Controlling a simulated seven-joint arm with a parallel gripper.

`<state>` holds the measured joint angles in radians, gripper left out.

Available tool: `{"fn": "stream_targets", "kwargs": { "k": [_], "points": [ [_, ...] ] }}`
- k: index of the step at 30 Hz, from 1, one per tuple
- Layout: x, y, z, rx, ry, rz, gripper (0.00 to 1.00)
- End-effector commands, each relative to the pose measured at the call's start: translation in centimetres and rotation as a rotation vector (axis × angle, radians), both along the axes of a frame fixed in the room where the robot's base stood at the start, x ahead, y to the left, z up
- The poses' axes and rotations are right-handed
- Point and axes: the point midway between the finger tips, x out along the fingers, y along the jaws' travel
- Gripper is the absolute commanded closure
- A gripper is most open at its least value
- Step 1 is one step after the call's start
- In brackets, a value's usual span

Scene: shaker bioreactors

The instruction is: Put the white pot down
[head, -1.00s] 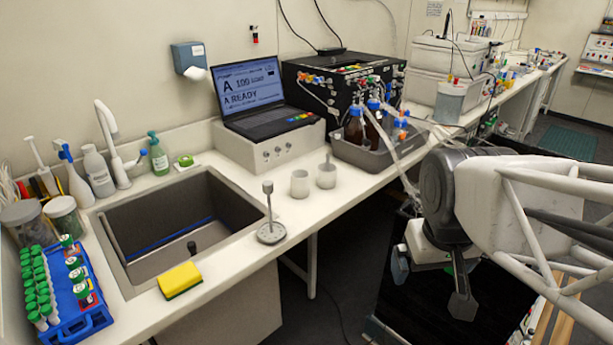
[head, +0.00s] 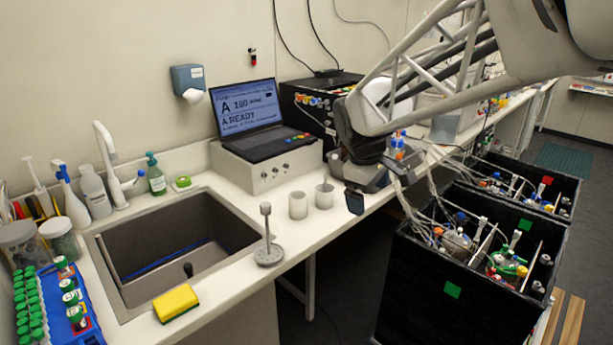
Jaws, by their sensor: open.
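One dark fingertip shows clearly in front of the counter edge; the other is partly hidden by the wrist.
A metal stand with a round base (head: 268,255) is left of the pots, beside the sink (head: 180,245). A laptop (head: 250,110) sits on a white box behind. Black crates (head: 450,290) with tubing stand at the right. A yellow sponge (head: 176,303) lies in front.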

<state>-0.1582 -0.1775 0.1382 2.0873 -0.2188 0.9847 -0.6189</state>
Motion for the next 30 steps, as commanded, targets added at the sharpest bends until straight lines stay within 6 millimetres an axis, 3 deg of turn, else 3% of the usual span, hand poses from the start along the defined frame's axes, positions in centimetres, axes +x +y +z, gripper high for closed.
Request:
{"fn": "stream_targets", "kwargs": {
  "k": [3,17,30],
  "points": [
    [3.1,1.4,-0.6,-0.03,0.022,0.09,0.03],
    [14.1,7.0,-3.9,-0.149,0.108,0.444,0.03],
    [23.7,13.7,-9.5,-0.261,0.203,0.781,0.03]
  ]
}}
